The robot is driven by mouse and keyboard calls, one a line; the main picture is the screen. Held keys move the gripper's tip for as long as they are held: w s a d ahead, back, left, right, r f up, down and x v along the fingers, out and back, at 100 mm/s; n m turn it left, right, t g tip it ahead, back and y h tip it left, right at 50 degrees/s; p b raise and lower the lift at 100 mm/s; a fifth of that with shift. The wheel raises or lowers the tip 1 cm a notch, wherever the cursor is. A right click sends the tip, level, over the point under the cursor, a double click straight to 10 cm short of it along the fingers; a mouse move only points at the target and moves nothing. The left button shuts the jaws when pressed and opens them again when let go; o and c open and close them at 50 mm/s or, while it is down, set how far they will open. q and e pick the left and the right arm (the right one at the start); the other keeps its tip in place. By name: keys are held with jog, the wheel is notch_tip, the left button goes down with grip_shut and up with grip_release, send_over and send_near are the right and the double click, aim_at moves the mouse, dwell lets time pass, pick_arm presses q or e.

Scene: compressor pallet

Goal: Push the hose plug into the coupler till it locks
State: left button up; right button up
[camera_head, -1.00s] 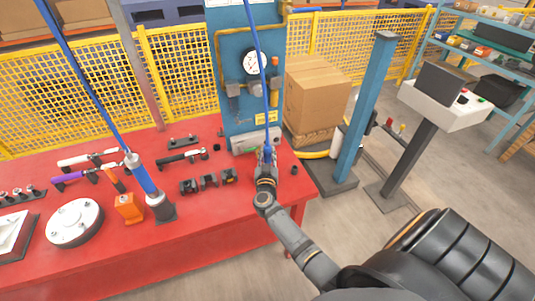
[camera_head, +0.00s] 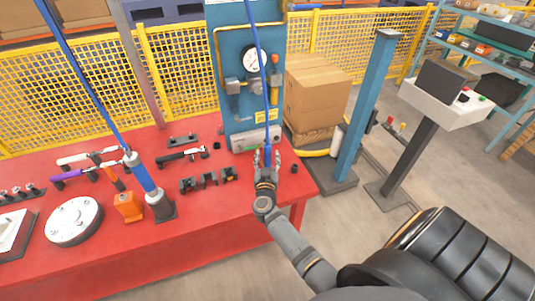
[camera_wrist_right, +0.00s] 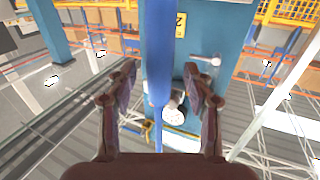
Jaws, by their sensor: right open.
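A blue hose (camera_head: 257,75) hangs from above in front of the blue panel, down to my right gripper (camera_head: 267,155). The gripper is open, its fingers spread on both sides of the hose's lower end, with gaps visible. In the right wrist view the blue hose (camera_wrist_right: 159,50) runs between the open fingers (camera_wrist_right: 164,90), close to the camera and apart from both. The plug and coupler cannot be told apart from the hose end at this size. My left gripper is not in view.
The blue panel (camera_head: 229,55) with a gauge (camera_head: 254,61) stands at the back of the red table (camera_head: 225,215). A cardboard box (camera_head: 318,98) and blue post (camera_head: 365,115) stand right.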

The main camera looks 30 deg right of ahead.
jog(key=v, duration=1)
jog(key=shift+s, duration=0.1)
